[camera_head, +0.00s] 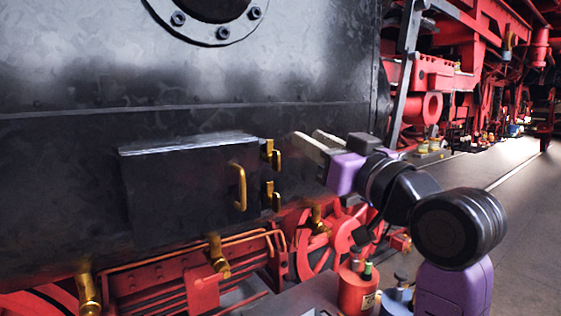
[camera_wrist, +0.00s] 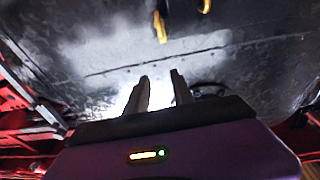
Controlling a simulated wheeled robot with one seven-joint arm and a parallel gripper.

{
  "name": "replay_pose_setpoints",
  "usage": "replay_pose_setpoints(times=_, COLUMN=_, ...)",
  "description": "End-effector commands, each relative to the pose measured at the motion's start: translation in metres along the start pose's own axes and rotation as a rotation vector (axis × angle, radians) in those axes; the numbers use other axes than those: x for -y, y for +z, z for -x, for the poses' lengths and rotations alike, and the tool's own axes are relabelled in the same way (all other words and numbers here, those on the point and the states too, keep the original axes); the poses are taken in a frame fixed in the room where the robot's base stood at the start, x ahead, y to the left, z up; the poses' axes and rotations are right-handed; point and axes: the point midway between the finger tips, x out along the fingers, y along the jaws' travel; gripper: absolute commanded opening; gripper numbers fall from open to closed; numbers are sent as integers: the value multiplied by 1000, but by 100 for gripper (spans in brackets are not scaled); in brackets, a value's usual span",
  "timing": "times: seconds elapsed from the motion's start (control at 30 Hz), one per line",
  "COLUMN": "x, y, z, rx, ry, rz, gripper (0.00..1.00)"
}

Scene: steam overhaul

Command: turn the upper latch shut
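The upper latch (camera_head: 272,154) is a small brass fitting at the right edge of a dark rectangular door (camera_head: 180,190). A similar lower latch (camera_head: 272,196) sits below it. The door has a brass pull handle (camera_head: 239,186). My gripper (camera_head: 308,139) is to the right of the upper latch, apart from it, with fingers pointing left toward the boiler side. In the wrist view my gripper (camera_wrist: 160,78) has its two fingers apart with nothing between them. A brass piece (camera_wrist: 160,26) shows beyond the fingers; which fitting it is I cannot tell.
The dark boiler wall (camera_head: 80,80) fills the left. Red wheels and frame parts (camera_head: 325,245) lie below the door. A red can (camera_head: 356,290) and a blue can (camera_head: 396,298) stand below my arm. Open floor (camera_head: 525,200) extends at right.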

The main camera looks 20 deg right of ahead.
Motion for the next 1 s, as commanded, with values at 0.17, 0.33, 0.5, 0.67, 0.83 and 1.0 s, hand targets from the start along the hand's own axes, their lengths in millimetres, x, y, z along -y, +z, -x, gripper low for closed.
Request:
replay_pose_setpoints(times=0.17, x=9, y=39, z=0, rx=153, ry=-41, rz=-5, gripper=29)
replay_pose_setpoints(times=0.33, x=11, y=52, z=-2, rx=206, ry=-51, rz=-3, gripper=29)
replay_pose_setpoints(times=0.5, x=13, y=56, z=-23, rx=208, ry=-53, rz=-2, gripper=29)
replay_pose_setpoints(times=0.67, x=14, y=61, z=-47, rx=207, ry=-51, rz=-3, gripper=29)
replay_pose_setpoints(times=0.83, x=15, y=65, z=-66, rx=206, ry=-51, rz=-2, gripper=29)
replay_pose_setpoints(times=1.0, x=15, y=68, z=-74, rx=205, ry=-50, rz=-1, gripper=29)
